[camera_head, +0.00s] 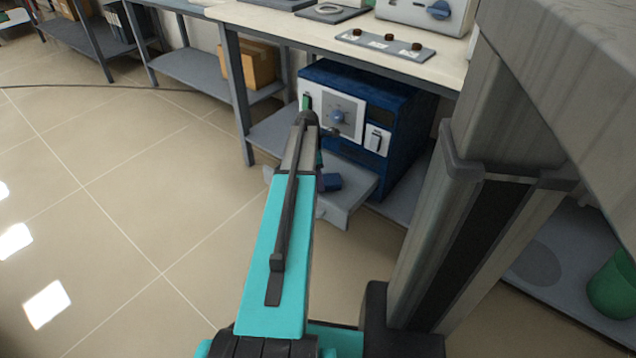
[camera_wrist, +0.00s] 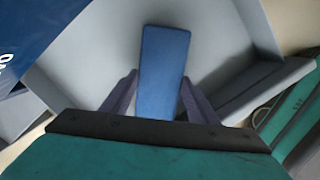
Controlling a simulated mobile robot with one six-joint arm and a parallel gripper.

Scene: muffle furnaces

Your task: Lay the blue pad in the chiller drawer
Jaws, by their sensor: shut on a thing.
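The blue pad (camera_wrist: 163,65) stands out between the two dark fingers of my gripper (camera_wrist: 158,92), which is shut on it. In the wrist view the grey chiller drawer (camera_wrist: 105,45) lies behind the pad, with its walls to both sides. I cannot tell whether the pad touches the drawer floor. In the head view the drawer (camera_head: 352,184) is pulled out at the foot of the dark blue chiller (camera_head: 402,120). A small blue shape, seemingly the pad (camera_head: 331,182), shows over the drawer beside my arm. My arm hides the gripper there.
The chiller stands on the lower shelf under a workbench (camera_head: 290,30), whose top holds a grey panel with several knobs (camera_head: 385,44). A cardboard box (camera_head: 250,65) is on the shelf to the left. A green bin (camera_head: 612,285) stands at right. The floor at left is clear.

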